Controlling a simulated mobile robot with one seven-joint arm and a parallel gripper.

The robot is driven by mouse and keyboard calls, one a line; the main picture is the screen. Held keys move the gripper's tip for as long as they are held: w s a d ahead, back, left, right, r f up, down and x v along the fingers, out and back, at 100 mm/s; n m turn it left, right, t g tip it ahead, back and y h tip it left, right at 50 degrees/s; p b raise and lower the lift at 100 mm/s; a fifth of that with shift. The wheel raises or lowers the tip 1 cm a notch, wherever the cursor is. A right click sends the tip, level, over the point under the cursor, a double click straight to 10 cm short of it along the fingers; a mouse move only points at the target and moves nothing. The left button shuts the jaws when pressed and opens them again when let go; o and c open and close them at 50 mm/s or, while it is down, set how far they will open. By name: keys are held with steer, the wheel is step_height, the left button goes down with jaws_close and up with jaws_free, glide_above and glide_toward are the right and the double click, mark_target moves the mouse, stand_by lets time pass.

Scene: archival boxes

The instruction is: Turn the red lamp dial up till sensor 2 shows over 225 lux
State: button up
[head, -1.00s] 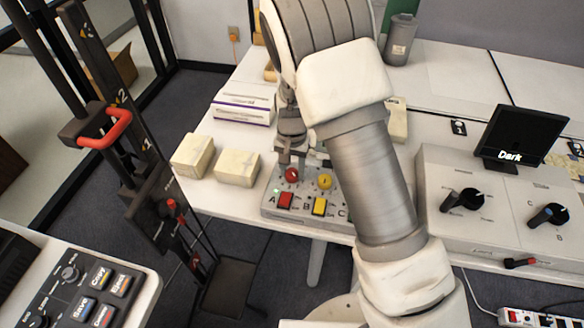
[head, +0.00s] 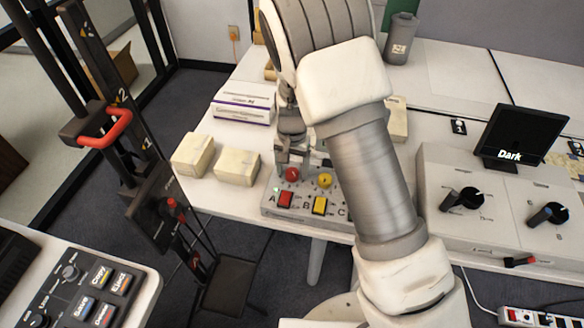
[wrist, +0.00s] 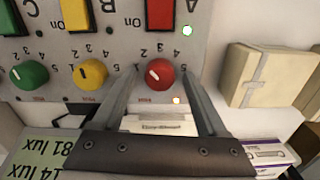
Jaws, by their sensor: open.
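The red lamp dial (wrist: 159,74) is on a grey panel (wrist: 120,48), with printed numbers around it and a white mark on its left side. My gripper (wrist: 159,71) is open, one finger on each side of the dial; I cannot tell whether they touch it. In the head view the red dial (head: 292,174) shows just below my gripper (head: 291,160). A green readout (wrist: 40,158) at the lower left of the wrist view shows "81 lux" and "14 lux", cut by the frame edge. Which line is sensor 2 is not readable.
Yellow (wrist: 90,73) and green (wrist: 30,74) dials sit left of the red one, with a red switch (wrist: 160,14) above it. Cream boxes (head: 237,167) stand left of the panel. A screen reading "Dark" (head: 522,135) stands on a console at right.

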mark_target(292, 172)
step_height(292, 172, up, 18)
steer(key=p, duration=0.2)
steer(key=shift+f, duration=0.25)
steer(key=s+d+r+n+t+y, duration=0.1)
steer(key=s+d+r, duration=0.3)
steer(key=d+r, duration=0.15)
steer(key=s+d+r+t, duration=0.1)
steer(key=s+d+r, duration=0.3)
steer(key=r, duration=0.3)
steer(key=s+d+r+n+t, duration=0.1)
steer(key=s+d+r, duration=0.1)
steer(key=s, duration=0.5)
steer(key=s+d+r+n+t+h+p, duration=0.1)
steer(key=s+d+r+t, duration=0.1)
steer(key=s+d, duration=0.3)
steer(key=s, duration=0.2)
steer(key=shift+s+d+t, duration=0.3)
steer(key=shift+s, duration=0.05)
